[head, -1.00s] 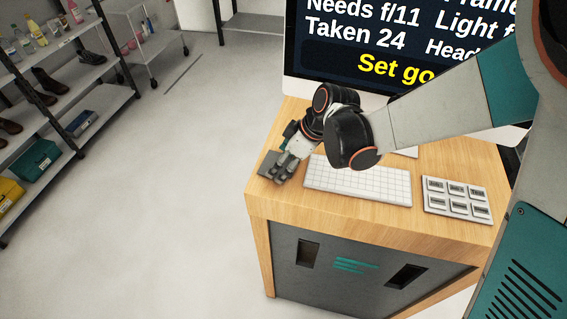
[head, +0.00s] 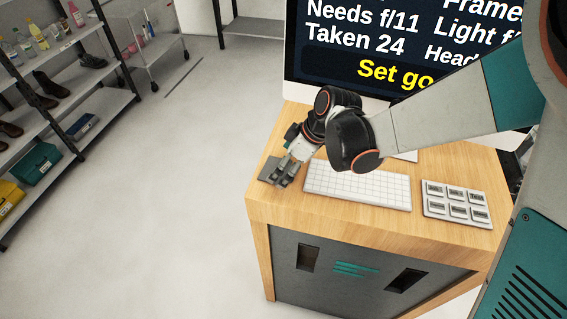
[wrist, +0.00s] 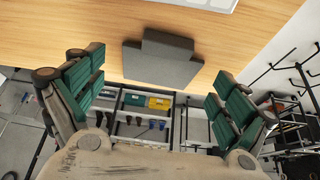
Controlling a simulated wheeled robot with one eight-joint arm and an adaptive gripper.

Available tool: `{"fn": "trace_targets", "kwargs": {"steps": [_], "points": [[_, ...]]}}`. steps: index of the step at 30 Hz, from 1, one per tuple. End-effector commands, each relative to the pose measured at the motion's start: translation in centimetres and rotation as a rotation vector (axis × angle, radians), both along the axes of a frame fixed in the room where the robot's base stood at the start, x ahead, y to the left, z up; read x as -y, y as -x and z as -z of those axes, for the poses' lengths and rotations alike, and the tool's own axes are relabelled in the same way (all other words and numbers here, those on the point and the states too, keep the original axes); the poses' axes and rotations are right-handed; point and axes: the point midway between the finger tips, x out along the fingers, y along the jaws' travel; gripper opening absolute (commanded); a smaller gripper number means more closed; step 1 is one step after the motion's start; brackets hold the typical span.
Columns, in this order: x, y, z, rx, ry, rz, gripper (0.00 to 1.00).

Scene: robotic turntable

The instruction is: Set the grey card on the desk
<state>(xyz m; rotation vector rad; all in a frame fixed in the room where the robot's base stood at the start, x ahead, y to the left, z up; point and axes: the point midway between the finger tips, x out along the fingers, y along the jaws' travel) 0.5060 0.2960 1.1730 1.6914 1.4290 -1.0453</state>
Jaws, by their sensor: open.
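The grey card (head: 268,168) is at the left end of the wooden desk (head: 400,222), left of the keyboard. In the wrist view the grey card (wrist: 163,62) shows as a flat grey piece with a narrower raised part at its upper side.
The white keyboard (head: 358,186) lies just right of my gripper. A tray of small labelled pieces (head: 457,203) sits farther right. A large monitor (head: 400,50) stands behind. Shelves with shoes and boxes (head: 35,165) are at far left; the floor between is clear.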

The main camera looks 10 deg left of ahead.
Motion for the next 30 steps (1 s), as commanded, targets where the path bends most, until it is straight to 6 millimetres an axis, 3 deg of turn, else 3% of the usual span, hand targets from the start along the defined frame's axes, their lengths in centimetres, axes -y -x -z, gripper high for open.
{"fn": "trace_targets", "kwargs": {"steps": [9,15,21,30], "points": [[2.9,0.5,-6.4,0.0,0.0,0.002,0.94],[4.3,0.7,-9.0,-0.001,0.0,0.002,0.94],[4.9,0.9,-10.1,0.0,0.0,0.0,0.94],[4.9,0.9,-10.1,0.0,0.0,-0.001,0.94]]}}
